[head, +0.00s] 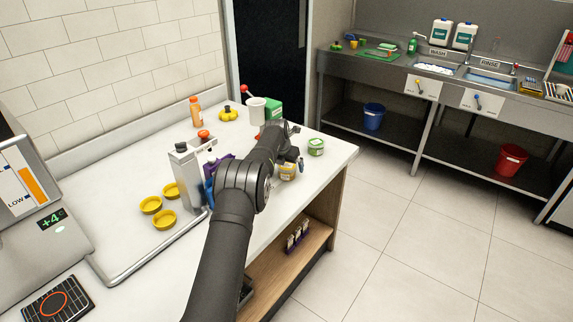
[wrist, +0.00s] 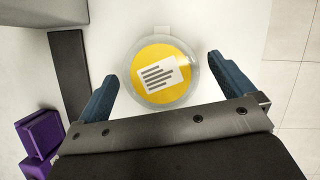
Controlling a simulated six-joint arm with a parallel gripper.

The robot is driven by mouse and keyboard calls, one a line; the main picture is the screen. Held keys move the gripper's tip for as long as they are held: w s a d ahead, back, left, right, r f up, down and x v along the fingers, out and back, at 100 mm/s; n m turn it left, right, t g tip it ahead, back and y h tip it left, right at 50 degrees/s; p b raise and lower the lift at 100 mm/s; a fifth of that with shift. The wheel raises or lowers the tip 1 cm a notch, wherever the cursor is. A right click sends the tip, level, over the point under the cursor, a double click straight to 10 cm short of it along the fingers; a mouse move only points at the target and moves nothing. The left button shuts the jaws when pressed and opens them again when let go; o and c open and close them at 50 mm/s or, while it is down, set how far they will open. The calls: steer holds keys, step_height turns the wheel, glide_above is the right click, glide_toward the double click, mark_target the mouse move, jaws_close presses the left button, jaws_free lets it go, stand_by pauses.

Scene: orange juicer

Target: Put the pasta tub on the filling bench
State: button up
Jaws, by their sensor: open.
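A round, clear-lidded tub with yellow contents and a white label (wrist: 160,74) stands on the white worktop (head: 332,152). The label is too small to read, so I cannot tell for sure that it is the pasta tub. In the head view the yellow tub (head: 288,173) is partly hidden by my arm. My gripper (wrist: 161,68) is open above it, with one blue finger on each side and a gap to the tub. A second tub, with a green lid (head: 316,146), stands to its right. No surface is clearly marked as the filling bench.
A grey and white dispenser (head: 186,175), yellow bowls (head: 164,219), an orange bottle (head: 195,111) and a white mug (head: 256,111) share the worktop. Purple blocks (wrist: 40,133) lie left of my gripper. A steel sink bench (head: 395,75) stands across the floor.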

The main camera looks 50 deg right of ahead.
mark_target(286, 166)
steer(key=v, duration=1.2)
steer(key=shift+r, duration=0.15)
steer(key=shift+w, duration=0.1)
steer(key=x, duration=1.2)
steer(key=shift+f, duration=0.2)
step_height(286, 166, up, 2)
steer(key=shift+r, duration=0.85)
steer(key=shift+f, duration=0.1)
